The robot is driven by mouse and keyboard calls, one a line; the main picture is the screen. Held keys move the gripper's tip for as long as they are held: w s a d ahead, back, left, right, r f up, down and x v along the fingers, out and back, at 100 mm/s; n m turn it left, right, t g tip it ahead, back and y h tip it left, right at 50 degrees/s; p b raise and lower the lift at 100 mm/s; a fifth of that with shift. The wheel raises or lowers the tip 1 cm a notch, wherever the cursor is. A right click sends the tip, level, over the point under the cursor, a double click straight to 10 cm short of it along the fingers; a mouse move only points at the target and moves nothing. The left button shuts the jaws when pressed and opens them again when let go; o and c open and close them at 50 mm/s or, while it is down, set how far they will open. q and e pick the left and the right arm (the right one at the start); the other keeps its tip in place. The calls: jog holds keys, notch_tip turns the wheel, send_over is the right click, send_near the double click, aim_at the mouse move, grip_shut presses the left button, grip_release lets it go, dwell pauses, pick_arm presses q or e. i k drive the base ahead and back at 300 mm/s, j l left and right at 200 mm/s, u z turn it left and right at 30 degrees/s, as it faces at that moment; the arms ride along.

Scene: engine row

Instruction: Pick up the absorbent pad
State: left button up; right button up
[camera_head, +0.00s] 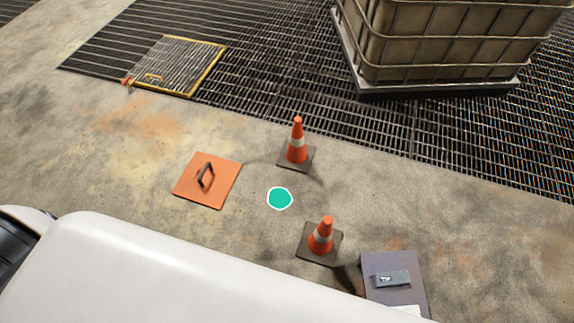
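No thing here is plainly marked as the absorbent pad. A flat orange square (191,187) with a black raised handle (206,174) lies on the concrete floor left of centre. A grey rectangular piece (406,266) with a metallic block or grip (392,279) on top lies at the lower right, partly cut off by the bottom edge and the white body. I cannot tell from looks which of these is the pad. A flat teal round patch (280,198) with a white outline lies between the cones and the orange square. Neither gripper is in view.
Two orange traffic cones stand on dark bases, one behind the patch (297,143) and one in front (321,237). A caged tank (440,40) stands on the floor grating (300,90). A yellow-framed grate (175,65) lies back left. Concrete at left is clear.

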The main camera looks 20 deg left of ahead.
aim_at(392, 279)
jog(key=j+z, duration=0.2)
jog(key=j, duration=0.35)
jog(key=k+j+z, duration=0.15)
jog(key=j, duration=0.4)
jog(key=j+z, duration=0.2)
jog(key=j, duration=0.3)
jog(key=z, duration=1.45)
jog(key=k+l, duration=0.05)
